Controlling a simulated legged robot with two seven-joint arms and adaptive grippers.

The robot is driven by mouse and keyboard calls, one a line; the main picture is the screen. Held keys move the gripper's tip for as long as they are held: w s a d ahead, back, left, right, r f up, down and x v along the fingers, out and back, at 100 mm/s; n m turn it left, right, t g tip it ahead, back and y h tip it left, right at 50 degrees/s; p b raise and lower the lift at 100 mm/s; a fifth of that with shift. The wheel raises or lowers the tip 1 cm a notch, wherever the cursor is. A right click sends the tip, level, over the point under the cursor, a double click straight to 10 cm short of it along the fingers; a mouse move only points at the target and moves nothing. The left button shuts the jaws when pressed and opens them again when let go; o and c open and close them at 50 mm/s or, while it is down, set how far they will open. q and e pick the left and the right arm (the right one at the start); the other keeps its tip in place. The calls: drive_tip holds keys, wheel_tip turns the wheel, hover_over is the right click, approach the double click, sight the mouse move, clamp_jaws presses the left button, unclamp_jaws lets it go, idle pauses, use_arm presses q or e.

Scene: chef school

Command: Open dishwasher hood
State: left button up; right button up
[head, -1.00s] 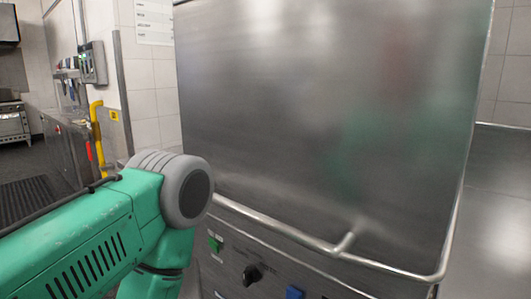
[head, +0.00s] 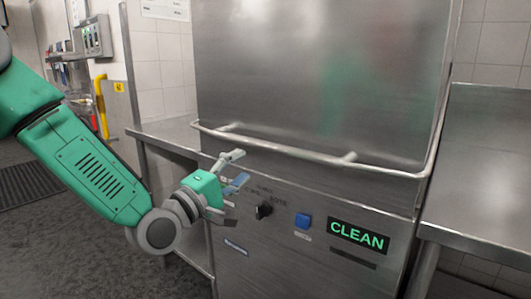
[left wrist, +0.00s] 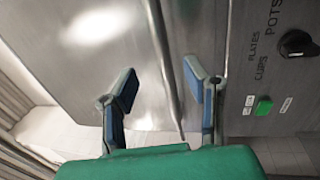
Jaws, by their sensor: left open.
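The dishwasher hood (head: 320,70) is a large brushed-steel box, shut down over the machine's front panel. Its tubular handle bar (head: 285,148) runs across the lower front and bends up the right side. My left gripper (head: 238,169) is open and empty, just below the left part of the bar. In the left wrist view, the bar (left wrist: 166,65) passes through the gap between the open fingers of the left gripper (left wrist: 168,88), seemingly beyond the tips. I cannot tell whether they touch it. My right gripper is not in view.
The front panel has a black knob (head: 264,210), a blue button (head: 303,220) and a green CLEAN display (head: 358,236). A steel counter (head: 485,190) adjoins on the right, and another (head: 172,134) on the left. A yellow pipe (head: 101,105) stands at the back left.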

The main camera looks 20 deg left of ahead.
sight(262, 149)
use_arm(q)
drive_tip(key=x, duration=0.6)
drive_tip(key=a+b+x, duration=0.1)
drive_tip(key=x, duration=0.2)
drive_tip(key=shift+w+f, duration=0.1)
drive_tip(key=shift+w, duration=0.25)
drive_tip(key=shift+w+d, duration=0.2)
drive_tip(key=shift+w, duration=0.1)
drive_tip(key=shift+w+d+r, duration=0.2)
drive_tip(key=shift+d, duration=0.25)
drive_tip(key=shift+a, duration=0.15)
clamp_jaws()
